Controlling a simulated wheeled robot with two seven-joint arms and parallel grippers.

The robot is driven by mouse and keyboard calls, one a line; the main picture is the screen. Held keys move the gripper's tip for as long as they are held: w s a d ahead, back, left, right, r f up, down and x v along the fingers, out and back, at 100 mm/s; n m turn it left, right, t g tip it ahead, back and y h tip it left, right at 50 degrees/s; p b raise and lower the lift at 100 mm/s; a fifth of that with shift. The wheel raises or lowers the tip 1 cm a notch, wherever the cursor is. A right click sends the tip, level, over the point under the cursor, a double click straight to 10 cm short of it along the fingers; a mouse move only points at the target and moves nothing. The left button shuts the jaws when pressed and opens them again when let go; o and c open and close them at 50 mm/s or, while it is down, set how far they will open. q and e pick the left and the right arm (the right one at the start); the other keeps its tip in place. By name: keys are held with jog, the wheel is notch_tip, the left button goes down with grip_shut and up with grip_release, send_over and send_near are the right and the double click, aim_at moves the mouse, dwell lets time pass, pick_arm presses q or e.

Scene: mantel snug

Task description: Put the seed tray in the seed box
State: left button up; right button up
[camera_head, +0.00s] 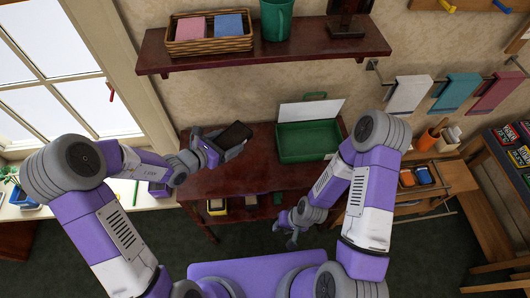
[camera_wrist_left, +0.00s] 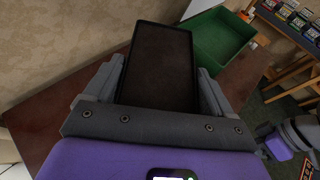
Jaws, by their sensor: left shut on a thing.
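The seed tray (camera_head: 234,135) is a small dark, rectangular tray. My left gripper (camera_head: 216,146) is shut on it and holds it above the left part of the dark red table. In the left wrist view the tray (camera_wrist_left: 160,68) sits between the two fingers of my left gripper (camera_wrist_left: 158,90). The seed box is a green open box (camera_head: 308,143) with its white lid raised at the back, to the right of the tray. Its green interior also shows in the left wrist view (camera_wrist_left: 218,40). My right gripper (camera_head: 291,232) hangs low in front of the table, apart from the box; its finger opening is too small to judge.
The dark red table (camera_head: 250,181) has bare top around the box. A lower shelf under the table holds several small items. A wooden rack stands at the right.

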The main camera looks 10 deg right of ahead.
aim_at(244, 139)
pick_arm(q)
jog(key=shift+n+y, duration=0.3)
jog(key=d, duration=0.5)
jog(key=shift+w+d, duration=0.1)
jog(key=shift+w, duration=0.1)
jog(key=shift+d+f+t, duration=0.2)
jog(key=shift+d+t, duration=0.1)
notch_tip(244, 139, down, 10)
jog(key=b, duration=0.2)
jog(key=shift+r+b, duration=0.15)
jog(key=shift+b, duration=0.2)
jog(key=o, duration=1)
jog(key=shift+f, duration=0.2)
jog(key=shift+r, duration=0.15)
